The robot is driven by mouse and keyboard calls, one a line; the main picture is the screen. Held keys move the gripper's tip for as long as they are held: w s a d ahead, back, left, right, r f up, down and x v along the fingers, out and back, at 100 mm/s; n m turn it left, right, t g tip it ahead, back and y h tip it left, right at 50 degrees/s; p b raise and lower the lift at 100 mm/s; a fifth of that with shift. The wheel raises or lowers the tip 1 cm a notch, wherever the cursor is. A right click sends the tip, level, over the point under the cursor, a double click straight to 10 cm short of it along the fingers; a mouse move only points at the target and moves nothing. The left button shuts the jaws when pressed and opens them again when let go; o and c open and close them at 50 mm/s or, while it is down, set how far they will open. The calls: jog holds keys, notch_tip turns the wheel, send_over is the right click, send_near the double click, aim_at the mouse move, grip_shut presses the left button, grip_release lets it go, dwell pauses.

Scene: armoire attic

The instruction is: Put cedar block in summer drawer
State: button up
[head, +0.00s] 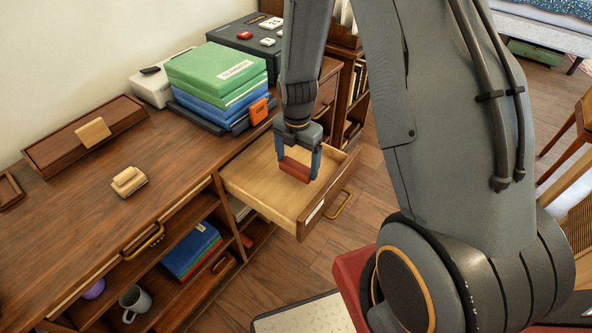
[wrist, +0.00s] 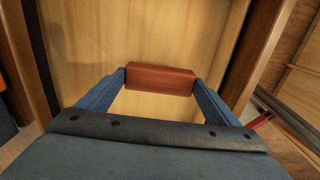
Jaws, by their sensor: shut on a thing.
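The reddish-brown cedar block (head: 294,169) is gripped between the blue fingers of my gripper (head: 298,168). In the wrist view the block (wrist: 160,79) spans the gap between both fingertips (wrist: 160,82). An open wooden drawer (head: 247,186) with a pale, bare floor is below the block. It has a brass handle and a small white label on its front, too small to read, so I cannot tell whether it is the summer drawer. The block looks to be over the drawer's inside; whether it touches the floor I cannot tell.
A stack of green and blue boxes (head: 216,68) and an orange item (head: 259,110) stand on the desk behind the drawer. A small wooden piece (head: 129,181) lies on the desktop. Below are open shelves with a grey mug (head: 135,302) and blue books (head: 190,250).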

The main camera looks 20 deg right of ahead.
aim_at(297, 166)
jog(key=shift+f, duration=1.85)
jog(key=shift+f, duration=0.1)
jog(key=o, duration=1)
